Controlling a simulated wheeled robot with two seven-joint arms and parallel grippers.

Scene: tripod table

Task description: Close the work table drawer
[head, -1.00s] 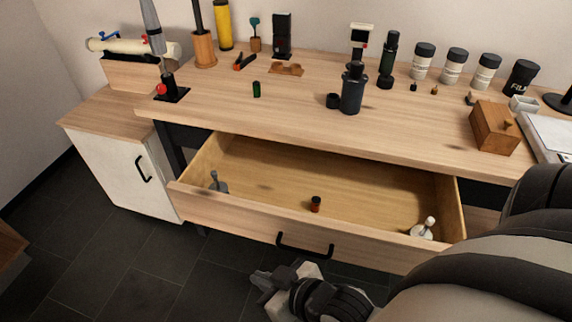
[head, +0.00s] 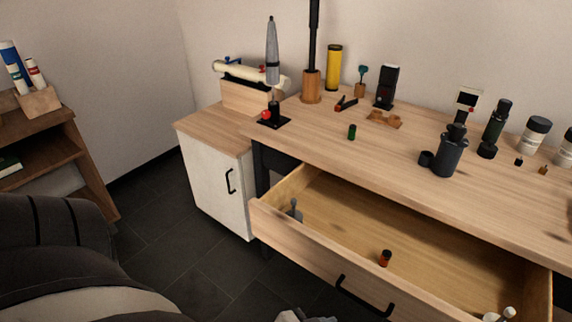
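The work table (head: 400,165) has its wide wooden drawer (head: 305,248) pulled well out. The drawer front carries a black bar handle (head: 362,298). Inside the drawer are a grey tool (head: 295,211) at the left, a small red-brown bottle (head: 384,258) near the front, and a white-knobbed item (head: 500,314) at the lower right. A small piece of a gripper (head: 303,316) shows at the bottom edge, below the drawer front and apart from the handle; its fingers are cut off. My other gripper is out of view.
A white cabinet (head: 215,185) with a wooden top stands left of the table. A wooden shelf (head: 50,150) is at the far left. Dark tiled floor (head: 175,245) is open before the cabinet. Bottles and tools, including a dark grinder (head: 447,155), stand on the tabletop.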

